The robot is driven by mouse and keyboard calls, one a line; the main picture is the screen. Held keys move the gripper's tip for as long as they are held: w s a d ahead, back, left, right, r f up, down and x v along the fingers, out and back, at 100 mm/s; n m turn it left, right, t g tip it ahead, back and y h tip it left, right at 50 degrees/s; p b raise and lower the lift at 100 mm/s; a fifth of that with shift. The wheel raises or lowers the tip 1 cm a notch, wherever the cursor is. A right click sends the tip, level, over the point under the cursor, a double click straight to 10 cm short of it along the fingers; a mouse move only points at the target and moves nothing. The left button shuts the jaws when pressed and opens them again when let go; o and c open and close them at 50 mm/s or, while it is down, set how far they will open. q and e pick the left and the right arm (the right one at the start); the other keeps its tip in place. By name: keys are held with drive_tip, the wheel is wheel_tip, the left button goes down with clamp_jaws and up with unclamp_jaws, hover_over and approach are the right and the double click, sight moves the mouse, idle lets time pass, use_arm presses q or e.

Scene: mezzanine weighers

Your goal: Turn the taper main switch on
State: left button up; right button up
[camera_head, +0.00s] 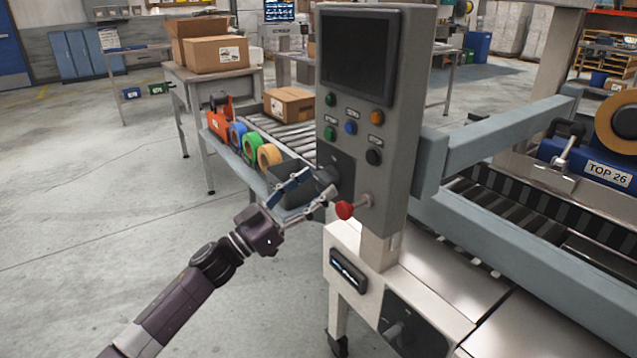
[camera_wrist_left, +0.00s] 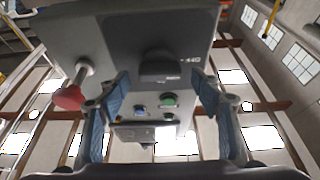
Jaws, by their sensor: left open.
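The taper's grey control box (camera_head: 398,150) stands upright on a pale post, with a dark screen at the top. A dark switch knob (camera_head: 329,175) on a dark plate (camera_head: 343,160) sits low on its face; the knob also shows in the left wrist view (camera_wrist_left: 160,66). I cannot read its position. My left gripper (camera_head: 319,183) is open in front of the plate, its blue-padded fingers pointing at the box. In the left wrist view the knob lies ahead between the two fingertips (camera_wrist_left: 161,84). I cannot tell whether they touch it. My right gripper is out of view.
A red mushroom button (camera_head: 345,209) sticks out just right of the fingers. Several coloured buttons (camera_head: 351,128) are above. A black plate with a handle (camera_head: 400,332) is lower down. Tape rolls (camera_head: 252,145) and a roller conveyor are behind; floor at left is clear.

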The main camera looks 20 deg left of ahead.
use_arm(q)
drive_tip(key=shift+x, duration=0.85)
drive_tip(key=shift+c, duration=0.2)
drive_tip(key=c, duration=1.1)
